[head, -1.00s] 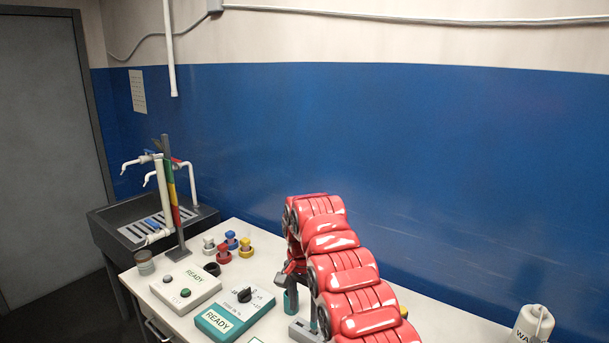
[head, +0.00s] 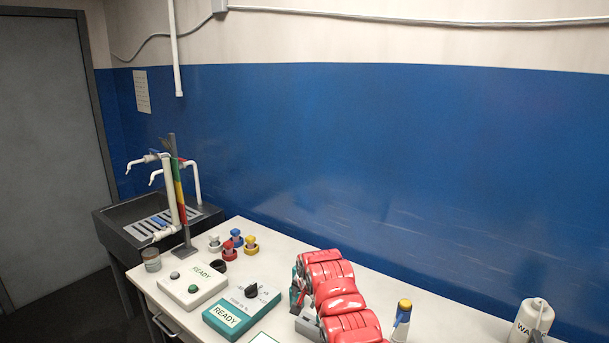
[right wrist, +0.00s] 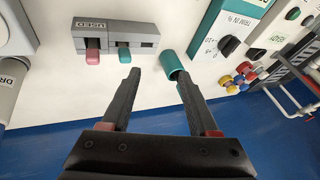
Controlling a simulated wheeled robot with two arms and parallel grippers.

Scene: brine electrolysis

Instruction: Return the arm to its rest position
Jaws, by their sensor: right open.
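My left gripper is not in view.
A teal READY box (head: 240,308), a pale READY box (head: 192,287) and several coloured-top pieces (head: 232,244) stand left of the arm. A yellow-capped bottle (head: 402,320) and a white bottle (head: 530,322) stand to its right. A dark sink (head: 125,221) is at the far left.

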